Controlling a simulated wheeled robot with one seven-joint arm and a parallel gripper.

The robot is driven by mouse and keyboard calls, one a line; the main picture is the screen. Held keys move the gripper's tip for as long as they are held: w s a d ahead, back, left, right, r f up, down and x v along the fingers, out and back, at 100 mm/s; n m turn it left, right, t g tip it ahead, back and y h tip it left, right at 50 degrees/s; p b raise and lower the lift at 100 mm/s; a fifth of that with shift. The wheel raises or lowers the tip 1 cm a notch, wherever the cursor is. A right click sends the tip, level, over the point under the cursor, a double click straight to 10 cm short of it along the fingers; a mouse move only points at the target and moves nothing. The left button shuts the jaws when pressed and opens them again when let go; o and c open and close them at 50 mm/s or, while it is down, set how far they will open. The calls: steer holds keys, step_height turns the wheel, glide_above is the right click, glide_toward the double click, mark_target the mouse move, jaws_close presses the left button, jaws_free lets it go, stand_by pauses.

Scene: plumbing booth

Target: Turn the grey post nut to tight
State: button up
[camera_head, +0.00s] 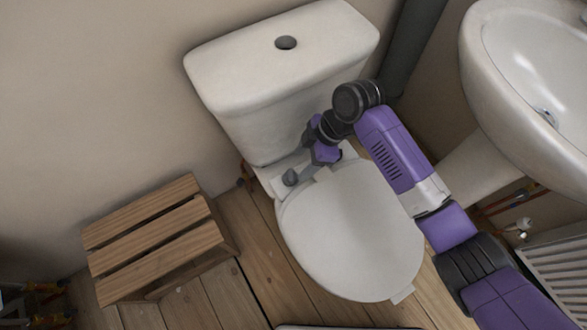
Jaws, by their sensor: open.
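The white cistern (285,75) rises close behind my gripper. A wooden slatted stool (150,225) stands at the left. A washbasin (530,90) and a radiator (555,275) are at the right. A dark pipe (415,45) runs beside the cistern. Wooden floor lies clear between stool and toilet.

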mark_target(291, 175)
steer(key=b+x, duration=0.2)
steer(key=x, duration=0.5)
steer(key=shift+a+f, duration=0.1)
steer(key=shift+f, duration=0.2)
jaws_close()
